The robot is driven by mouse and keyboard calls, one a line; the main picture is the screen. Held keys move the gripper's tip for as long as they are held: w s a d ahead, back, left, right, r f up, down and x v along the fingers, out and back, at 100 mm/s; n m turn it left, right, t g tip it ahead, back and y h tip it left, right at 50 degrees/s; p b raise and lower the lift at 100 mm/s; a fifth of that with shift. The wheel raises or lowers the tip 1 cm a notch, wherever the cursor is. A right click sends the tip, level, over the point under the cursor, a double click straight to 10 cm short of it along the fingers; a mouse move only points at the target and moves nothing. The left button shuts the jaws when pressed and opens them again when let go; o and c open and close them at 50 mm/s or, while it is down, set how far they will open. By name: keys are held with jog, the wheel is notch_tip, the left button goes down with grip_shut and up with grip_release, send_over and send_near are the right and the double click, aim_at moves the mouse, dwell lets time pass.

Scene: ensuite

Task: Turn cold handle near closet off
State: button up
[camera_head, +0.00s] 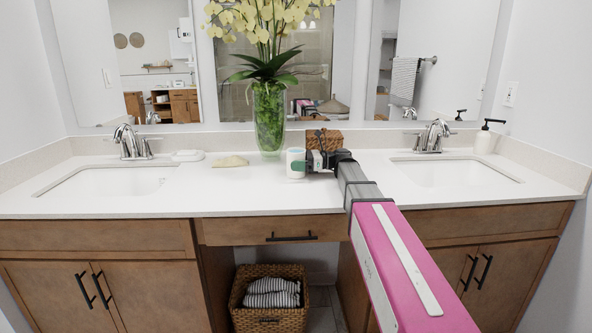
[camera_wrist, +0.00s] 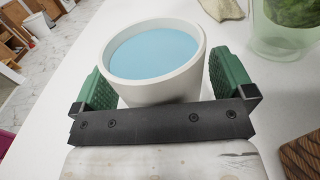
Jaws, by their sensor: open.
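Two chrome faucets stand on the white counter. The left faucet (camera_head: 128,142) and right faucet (camera_head: 432,137) each have a tall spout with small side handles. Which handle is the cold one near the closet I cannot tell, nor whether water runs. My gripper (camera_head: 310,163) is at the counter's middle, between the sinks and away from both faucets. In the wrist view my gripper (camera_wrist: 164,88) is open, with green pads on either side of a white cup (camera_wrist: 153,92) with a light blue inside. Whether the pads touch it is unclear. The cup also shows in the head view (camera_head: 294,168).
A glass vase (camera_head: 269,120) with yellow orchids stands behind the cup. A soap dish (camera_head: 188,155) and beige piece (camera_head: 230,161) lie left, a soap dispenser (camera_head: 486,138) right. A basket (camera_head: 245,302) stands below.

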aim_at(296, 150)
jog(key=c, duration=1.4)
jog(key=shift+r, duration=0.15)
jog(key=shift+r, duration=1.75)
jog(key=shift+s+a+r, duration=0.1)
jog(key=shift+r, duration=0.1)
jog(key=s+a+r, duration=0.6)
jog(key=s+a, duration=0.1)
jog(key=s, duration=0.1)
jog(key=shift+s+a+r, duration=0.15)
jog(key=shift+a+r, duration=0.15)
jog(key=shift+r, duration=0.05)
jog(key=shift+s+a, duration=0.1)
